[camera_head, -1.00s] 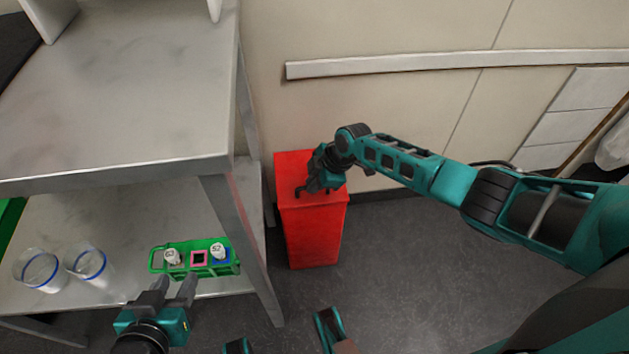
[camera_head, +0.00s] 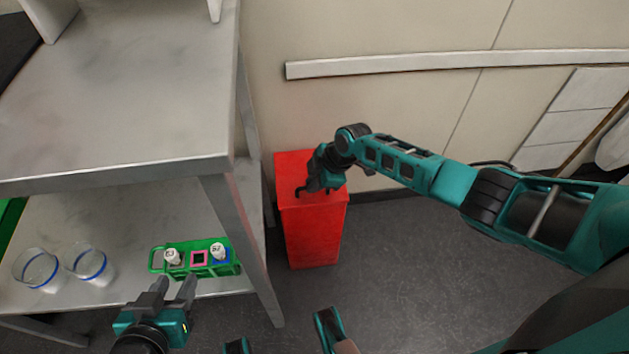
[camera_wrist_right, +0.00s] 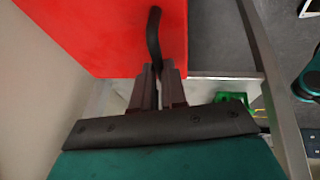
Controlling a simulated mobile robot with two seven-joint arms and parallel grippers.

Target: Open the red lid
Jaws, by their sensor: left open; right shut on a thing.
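A tall red bin (camera_head: 312,235) stands on the floor right of the steel shelf, with its red lid (camera_head: 293,166) lying flat on top, closed. A black curved handle (camera_wrist_right: 154,38) rises from the lid in the right wrist view. My right gripper (camera_head: 310,190) is over the lid; the right wrist view shows its fingers (camera_wrist_right: 158,88) shut around the handle's end. The arm hides part of the lid. My left gripper (camera_head: 174,287) is open and empty, in front of a green rack (camera_head: 232,268) on the lower shelf.
The green rack holds two white-capped items. Two clear cups with blue rings (camera_head: 36,268) stand left of it. The steel shelf's leg (camera_head: 240,250) is close to the bin's left side. The wall (camera_head: 400,110) is behind the bin. Floor right of the bin is open.

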